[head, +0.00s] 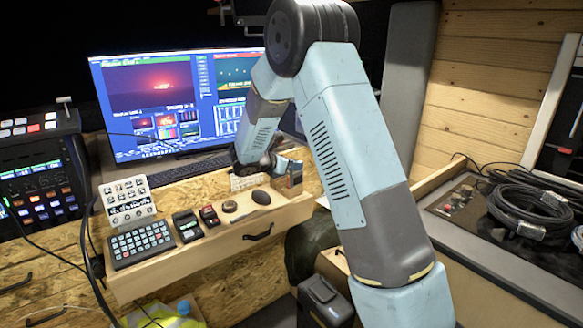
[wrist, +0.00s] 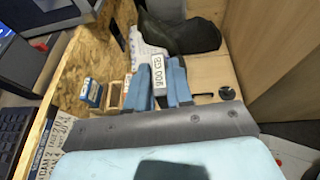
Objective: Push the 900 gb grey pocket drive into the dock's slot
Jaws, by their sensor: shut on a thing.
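In the wrist view my gripper (wrist: 158,85) has its two blue fingers closed on the sides of a light grey drive. The drive (wrist: 158,73) carries a label that seems to read 900 GB. It stands between the fingers, with a pale grey object (wrist: 148,48) and a dark rounded shape just beyond it. I cannot tell whether the drive touches either. The dock's slot cannot be made out. In the head view my wrist (head: 254,165) is low over the back of the wooden desk, and the drive is hidden there.
A blue block (wrist: 90,92) and a small wooden holder (wrist: 115,94) stand left of the fingers. In the head view a monitor (head: 165,100) stands behind the arm. A keypad (head: 142,244) and small devices line the desk's front. Coiled cables (head: 528,208) lie at right.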

